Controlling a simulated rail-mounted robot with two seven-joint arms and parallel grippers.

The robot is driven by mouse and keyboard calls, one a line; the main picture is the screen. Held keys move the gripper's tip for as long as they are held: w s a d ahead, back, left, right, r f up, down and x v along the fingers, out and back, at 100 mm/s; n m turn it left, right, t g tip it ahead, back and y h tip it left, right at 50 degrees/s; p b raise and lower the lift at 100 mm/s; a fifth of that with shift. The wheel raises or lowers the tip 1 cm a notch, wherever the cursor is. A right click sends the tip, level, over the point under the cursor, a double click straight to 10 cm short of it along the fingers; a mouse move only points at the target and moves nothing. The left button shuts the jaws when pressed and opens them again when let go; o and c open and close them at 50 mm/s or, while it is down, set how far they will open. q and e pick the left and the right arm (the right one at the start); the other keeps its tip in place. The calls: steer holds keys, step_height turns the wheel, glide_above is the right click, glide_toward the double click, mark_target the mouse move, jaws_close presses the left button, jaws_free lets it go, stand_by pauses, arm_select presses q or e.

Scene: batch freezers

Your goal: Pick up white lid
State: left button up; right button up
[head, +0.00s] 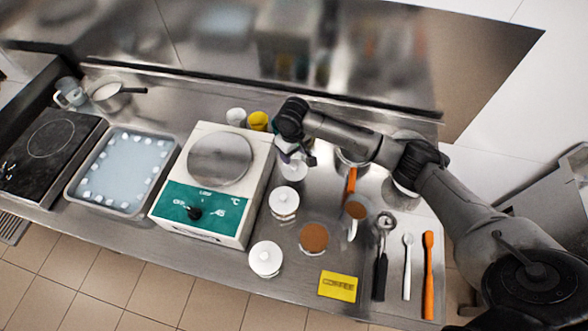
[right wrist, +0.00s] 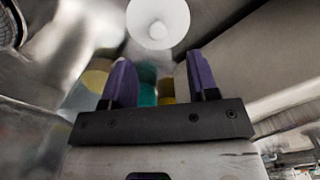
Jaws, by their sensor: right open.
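A round white lid with a knob (head: 293,169) sits just below my right gripper (head: 296,155) in the head view, partly covered by it. Two more white lids show nearer the front: one on a glass jar (head: 284,201) and one at the front edge (head: 266,258). In the right wrist view a white lid (right wrist: 158,20) lies past the fingertips, apart from them. My right gripper (right wrist: 160,68) has its purple fingers spread, with nothing held between them. My left gripper is not in view.
A white and teal device with a round plate (head: 220,160) stands left of the lids. A white cup (head: 236,117) and a yellow cup (head: 258,121) stand behind. A brown-filled jar (head: 314,237), yellow card (head: 338,286) and orange-handled utensil (head: 428,275) lie to the right.

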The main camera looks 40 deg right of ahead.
mark_target(295, 166)
steer(key=shift+f, duration=1.15)
steer(key=f, duration=0.4)
steer(key=shift+s+d, duration=0.1)
steer(key=shift+s, duration=0.15)
steer(key=shift+f, duration=0.4)
steer(key=shift+c, duration=0.2)
steer(key=c, duration=1)
steer(key=shift+o, duration=0.2)
steer(key=shift+r, duration=0.15)
